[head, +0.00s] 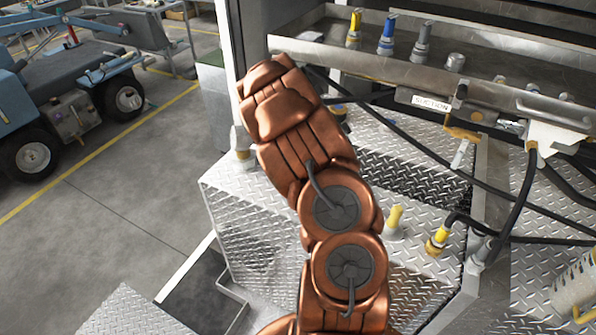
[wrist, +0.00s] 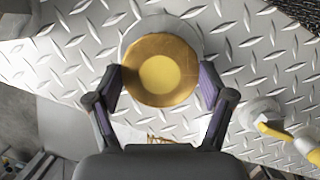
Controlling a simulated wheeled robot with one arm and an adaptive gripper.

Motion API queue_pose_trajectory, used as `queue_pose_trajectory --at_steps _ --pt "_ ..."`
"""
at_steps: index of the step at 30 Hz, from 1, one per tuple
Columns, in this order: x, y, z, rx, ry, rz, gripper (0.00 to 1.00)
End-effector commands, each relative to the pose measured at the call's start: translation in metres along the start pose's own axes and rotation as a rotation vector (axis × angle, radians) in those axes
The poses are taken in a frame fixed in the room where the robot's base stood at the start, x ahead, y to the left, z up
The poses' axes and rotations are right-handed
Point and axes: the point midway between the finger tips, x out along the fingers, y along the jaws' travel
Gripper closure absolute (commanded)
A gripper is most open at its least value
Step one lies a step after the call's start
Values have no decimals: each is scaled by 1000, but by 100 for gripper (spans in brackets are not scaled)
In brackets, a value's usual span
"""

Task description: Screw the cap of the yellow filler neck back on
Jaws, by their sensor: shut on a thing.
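In the wrist view my gripper (wrist: 160,86) is shut on a round gold-yellow cap (wrist: 160,70), with a purple-padded finger on each side. A pale grey round flange (wrist: 131,32) shows behind the cap's upper edge, on the diamond-plate surface. The cap hides the neck beneath it, so I cannot tell whether it touches or is seated. In the head view my copper-coloured arm hides the gripper and the cap.
A yellow-topped fitting with a grey base (head: 394,220) stands right of my arm; a brass-and-yellow hose fitting (head: 437,241) is beside it. A metal tray (head: 500,92) with several nozzles and dark hoses crosses behind.

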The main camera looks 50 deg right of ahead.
Motion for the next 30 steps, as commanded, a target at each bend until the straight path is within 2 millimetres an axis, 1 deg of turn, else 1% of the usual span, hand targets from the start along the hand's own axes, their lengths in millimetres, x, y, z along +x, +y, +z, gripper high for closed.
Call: queue_pose_trajectory --at_steps 3,12,23,24,29,30 --pt "-1 0 2 65 -5 -22 57" --pt "-2 -1 3 142 -9 -47 58" --pt "-1 1 2 163 -6 -49 58" --pt "-1 1 2 163 -6 -49 18" --pt "-1 1 1 163 -4 -49 2" --pt "-1 1 1 162 -4 -50 0"
